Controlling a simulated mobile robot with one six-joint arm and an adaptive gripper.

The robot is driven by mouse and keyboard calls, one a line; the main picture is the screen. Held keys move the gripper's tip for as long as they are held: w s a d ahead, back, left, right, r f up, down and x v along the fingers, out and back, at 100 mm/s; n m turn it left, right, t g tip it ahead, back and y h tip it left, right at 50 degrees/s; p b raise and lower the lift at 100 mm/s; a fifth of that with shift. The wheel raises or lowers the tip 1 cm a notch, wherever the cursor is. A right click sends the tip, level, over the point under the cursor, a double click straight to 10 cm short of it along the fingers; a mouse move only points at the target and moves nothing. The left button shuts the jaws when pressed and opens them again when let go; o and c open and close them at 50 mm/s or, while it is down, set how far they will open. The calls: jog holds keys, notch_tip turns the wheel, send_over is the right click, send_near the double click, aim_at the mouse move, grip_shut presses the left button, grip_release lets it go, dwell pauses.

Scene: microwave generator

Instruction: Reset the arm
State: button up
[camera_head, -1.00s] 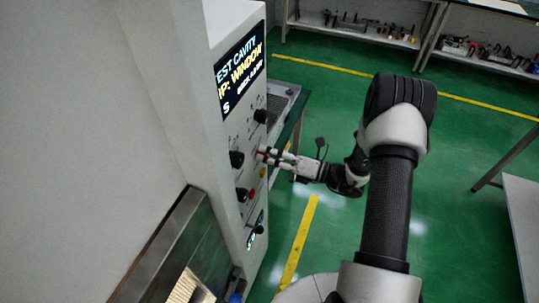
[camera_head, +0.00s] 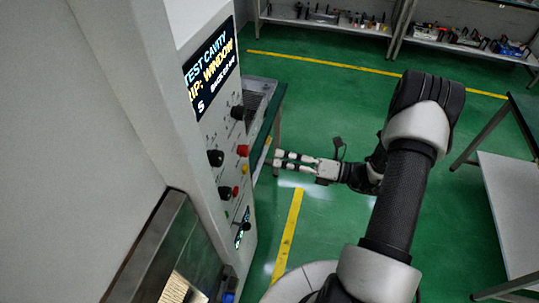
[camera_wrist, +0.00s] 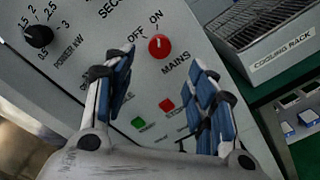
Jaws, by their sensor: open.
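My gripper (camera_head: 282,160) is open and empty in the head view. It points left toward the control panel (camera_head: 226,150) with a gap of floor between. In the wrist view my gripper (camera_wrist: 162,95) shows its two blue-padded fingers apart, with the panel behind them. The red MAINS knob (camera_wrist: 159,46) shows between and above the fingertips, beside OFF and ON marks; it is also in the head view (camera_head: 242,151). My arm (camera_head: 400,190) is extended from the lower right and bends at the elbow.
A black POWER KW knob (camera_wrist: 38,35) is at the wrist view's upper left. A cooling rack (camera_wrist: 265,30) stands right of the panel. A grey table (camera_head: 510,210) is at the right, and shelves (camera_head: 330,22) are at the back. Green floor lies open between.

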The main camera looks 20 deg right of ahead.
jog(key=shift+s+d, duration=0.35)
jog(key=shift+d, duration=0.15)
jog(key=s+a+r+n+g+h+b, duration=0.2)
jog(key=s+a+r+n+g, duration=0.3)
jog(key=n, duration=0.4)
jog(key=s+a+r+n+g+h+b, duration=0.2)
jog(key=s+a+r+n+g, duration=0.2)
jog(key=s+a+n+g, duration=0.35)
jog(key=s+d+r+n+t+h+b, duration=0.3)
jog(key=s+n+t+h, duration=0.3)
jog(key=n, duration=1.3)
jog(key=s+h+b, duration=0.1)
jog(key=s+h, duration=0.1)
jog(key=h, duration=0.2)
jog(key=shift+s+t+h+b, duration=0.3)
jog(key=shift+t+b, duration=0.05)
